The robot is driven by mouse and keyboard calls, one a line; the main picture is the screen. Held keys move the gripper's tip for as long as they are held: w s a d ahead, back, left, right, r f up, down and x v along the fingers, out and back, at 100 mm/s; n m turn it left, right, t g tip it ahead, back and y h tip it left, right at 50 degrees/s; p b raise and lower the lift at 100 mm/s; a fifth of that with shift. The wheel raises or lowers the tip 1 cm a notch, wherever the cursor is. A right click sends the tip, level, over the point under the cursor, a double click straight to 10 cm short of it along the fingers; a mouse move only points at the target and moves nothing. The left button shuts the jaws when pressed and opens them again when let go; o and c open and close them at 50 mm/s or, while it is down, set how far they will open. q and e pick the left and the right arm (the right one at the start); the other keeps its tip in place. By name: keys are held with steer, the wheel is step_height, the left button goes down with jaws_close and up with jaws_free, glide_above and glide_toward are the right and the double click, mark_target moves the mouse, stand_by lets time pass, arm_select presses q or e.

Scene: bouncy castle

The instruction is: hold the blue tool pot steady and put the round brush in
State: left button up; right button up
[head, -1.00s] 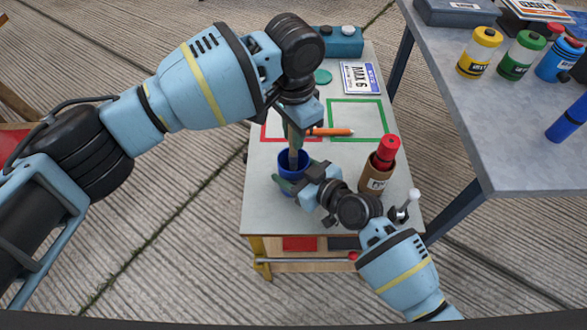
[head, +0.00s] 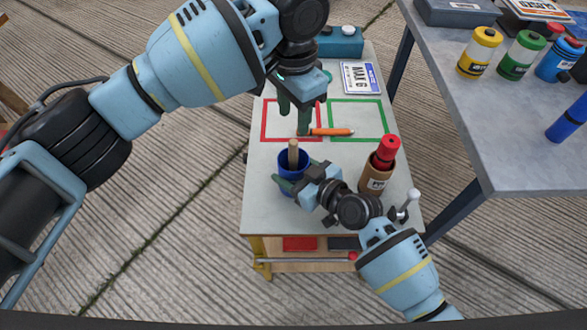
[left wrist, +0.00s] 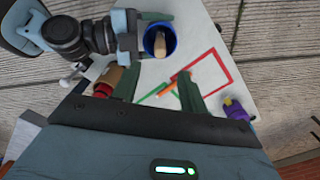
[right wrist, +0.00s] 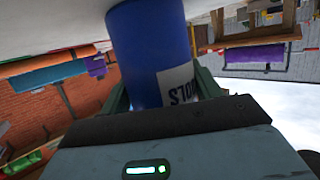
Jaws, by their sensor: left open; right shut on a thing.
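The blue tool pot (head: 283,167) stands upright on the small work table. My right gripper (head: 302,179) is shut on its side; the right wrist view shows the pot (right wrist: 150,50) between the fingers, with part of its white label. The round brush (head: 293,153) is in the pot, its pale wooden handle sticking up; its lower part is hidden. The left wrist view also shows the handle (left wrist: 159,44) inside the pot's rim (left wrist: 147,41). My left gripper (head: 294,122) is open and empty, above the table beyond the pot and apart from the brush.
A cardboard holder (head: 374,182) with a red bottle (head: 386,150) stands right of the pot. An orange marker (head: 332,132) lies by the red outline (head: 264,120) and green outline (head: 383,120). A grey table (head: 490,130) with several bottles is at the right.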

arm_select(q)
step_height(320, 180, up, 6)
steer(key=shift+r, duration=0.2)
stand_by(0.4)
arm_select(e)
steer(key=o, duration=1.3)
steer(key=v, duration=1.2)
